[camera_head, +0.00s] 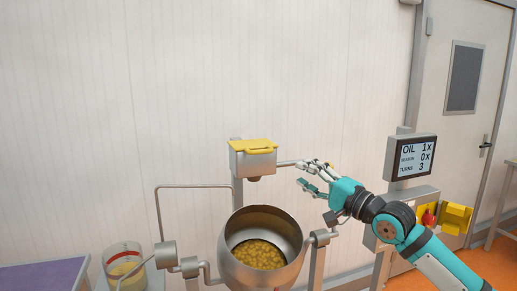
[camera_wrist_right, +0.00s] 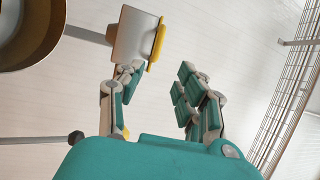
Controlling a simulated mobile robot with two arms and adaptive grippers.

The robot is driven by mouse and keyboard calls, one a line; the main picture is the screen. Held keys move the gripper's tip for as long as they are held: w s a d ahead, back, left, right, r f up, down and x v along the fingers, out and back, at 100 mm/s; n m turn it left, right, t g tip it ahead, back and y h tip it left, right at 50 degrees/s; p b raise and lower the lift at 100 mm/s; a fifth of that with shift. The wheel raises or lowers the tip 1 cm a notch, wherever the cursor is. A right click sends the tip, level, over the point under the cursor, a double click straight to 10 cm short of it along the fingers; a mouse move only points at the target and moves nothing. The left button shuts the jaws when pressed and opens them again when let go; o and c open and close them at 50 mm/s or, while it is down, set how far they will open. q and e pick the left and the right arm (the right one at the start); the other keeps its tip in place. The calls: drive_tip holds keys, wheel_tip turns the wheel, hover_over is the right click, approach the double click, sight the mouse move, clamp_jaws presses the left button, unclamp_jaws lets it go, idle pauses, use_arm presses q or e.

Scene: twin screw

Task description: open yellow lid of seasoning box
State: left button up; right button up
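The seasoning box (camera_head: 254,162) is a small grey metal box on a post above the pot. Its yellow lid (camera_head: 252,145) lies flat over the top and looks closed. My right gripper (camera_head: 310,175) is to the right of the box, apart from it, with its fingers pointing left. In the right wrist view the box (camera_wrist_right: 131,35) and the lid's yellow edge (camera_wrist_right: 158,45) are beyond the fingers. The fingers of my right gripper (camera_wrist_right: 160,90) are spread, with nothing between them. My left gripper is in neither view.
A metal pot (camera_head: 230,262) with yellowish pieces (camera_head: 258,254) stands below the box. A thin bar (camera_head: 288,163) runs right from the box toward my gripper. A display (camera_head: 411,157) and yellow parts (camera_head: 456,218) are at the right. A clear container (camera_head: 124,266) stands at the left.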

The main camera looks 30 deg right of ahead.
sight(262, 152)
drive_tip(key=p+x, duration=0.6)
drive_tip(key=x, duration=0.9)
drive_tip(key=shift+r, duration=0.1)
drive_tip(key=shift+w+a+p, duration=0.1)
drive_tip(key=shift+w+p, duration=0.3)
drive_tip(key=shift+w, duration=0.25)
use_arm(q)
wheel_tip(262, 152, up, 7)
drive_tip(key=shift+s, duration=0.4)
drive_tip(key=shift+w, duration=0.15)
use_arm(e)
clamp_jaws()
